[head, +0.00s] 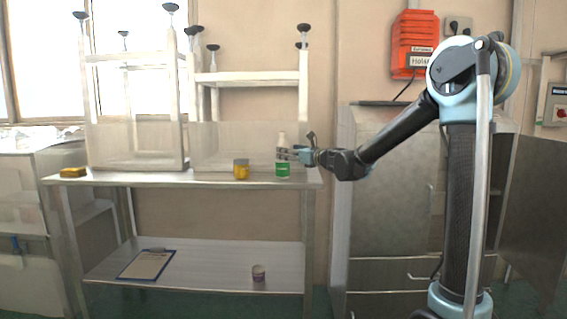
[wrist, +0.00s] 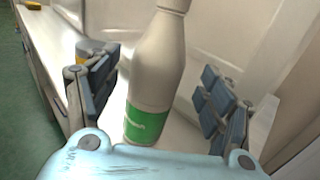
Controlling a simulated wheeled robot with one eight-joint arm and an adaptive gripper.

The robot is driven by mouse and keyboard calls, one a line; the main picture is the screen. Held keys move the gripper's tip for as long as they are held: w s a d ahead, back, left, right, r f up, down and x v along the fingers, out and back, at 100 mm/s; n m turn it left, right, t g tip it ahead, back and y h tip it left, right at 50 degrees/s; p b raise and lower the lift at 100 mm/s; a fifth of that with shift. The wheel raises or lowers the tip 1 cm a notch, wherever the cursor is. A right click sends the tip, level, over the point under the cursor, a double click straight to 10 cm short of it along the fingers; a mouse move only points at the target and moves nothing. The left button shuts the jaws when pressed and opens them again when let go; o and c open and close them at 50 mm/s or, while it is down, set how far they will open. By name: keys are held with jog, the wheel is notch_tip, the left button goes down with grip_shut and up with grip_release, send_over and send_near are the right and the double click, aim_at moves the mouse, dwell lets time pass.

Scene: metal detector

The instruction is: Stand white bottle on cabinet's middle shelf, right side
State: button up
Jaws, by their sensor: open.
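The white bottle (head: 283,170) with a green label stands upright at the right end of the metal table's top (head: 215,181). In the wrist view the bottle (wrist: 160,62) stands between the two dark fingers of my gripper (wrist: 156,82), with a visible gap on each side. In the head view my gripper (head: 294,153) is at the bottle's upper part and is open. The grey cabinet (head: 390,205) stands right of the table, partly behind my arm.
A yellow can (head: 241,170) stands left of the bottle, and a yellow block (head: 73,172) lies at the table's left end. Upturned white stools (head: 135,165) fill the back. A clipboard (head: 148,264) and a small cup (head: 258,273) are on the lower shelf. A grey panel (head: 535,200) stands far right.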

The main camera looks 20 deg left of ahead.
jog(key=x, duration=0.4)
jog(key=c, duration=1.7)
